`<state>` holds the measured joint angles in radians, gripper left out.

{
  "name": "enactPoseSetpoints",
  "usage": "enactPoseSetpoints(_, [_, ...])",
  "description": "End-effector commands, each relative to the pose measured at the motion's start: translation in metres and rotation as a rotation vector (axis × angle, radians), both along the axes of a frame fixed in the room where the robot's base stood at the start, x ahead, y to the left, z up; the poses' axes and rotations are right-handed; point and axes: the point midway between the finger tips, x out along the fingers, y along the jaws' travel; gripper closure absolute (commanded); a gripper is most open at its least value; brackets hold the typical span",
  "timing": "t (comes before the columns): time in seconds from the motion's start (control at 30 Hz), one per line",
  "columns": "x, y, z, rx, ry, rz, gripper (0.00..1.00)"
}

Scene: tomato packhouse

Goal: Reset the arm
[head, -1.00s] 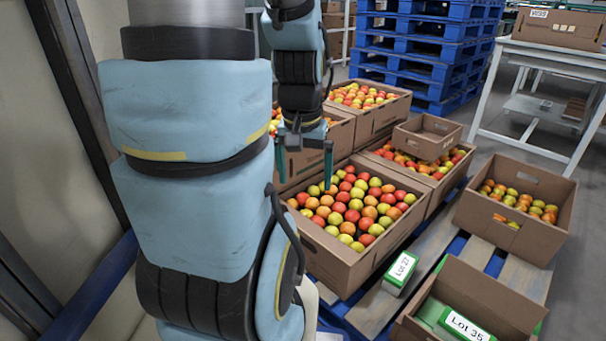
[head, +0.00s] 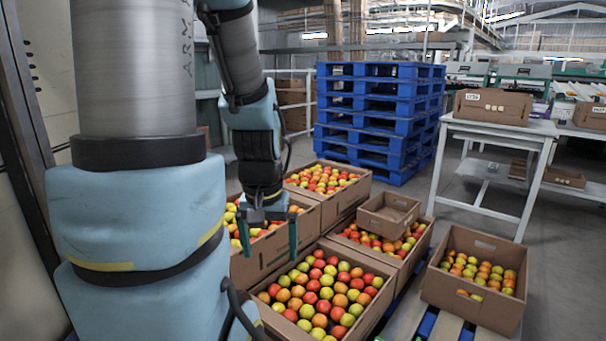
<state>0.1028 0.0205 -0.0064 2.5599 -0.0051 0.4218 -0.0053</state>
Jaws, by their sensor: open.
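My gripper (head: 268,240) hangs from my blue-and-grey arm, pointing down, in the head view. Its two green fingers are apart and nothing shows between them. It is above the left side of the cardboard boxes, in front of the wall of a tomato box (head: 309,222). A larger open box of red, orange and green tomatoes (head: 318,290) lies below and to the right of the fingers. I cannot tell how high the fingertips are above that fruit.
A small empty carton (head: 388,213) rests on another tomato box. A part-filled box (head: 474,275) stands at the right. Blue stacked pallets (head: 380,115) stand behind. Grey floor is clear between pallets and table.

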Motion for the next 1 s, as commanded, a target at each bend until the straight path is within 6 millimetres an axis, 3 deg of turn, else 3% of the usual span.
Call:
enactPoseSetpoints(0.03, [0.0,0.0,0.026,0.0,0.0,0.0,0.0])
enactPoseSetpoints(0.7, [0.0,0.0,0.191,0.0,0.0,0.0,0.0])
enactPoseSetpoints(0.9, [0.0,0.0,0.235,0.0,0.0,0.0,0.0])
enactPoseSetpoints(1.0, [0.0,0.0,0.245,0.0,0.0,0.0,0.0])
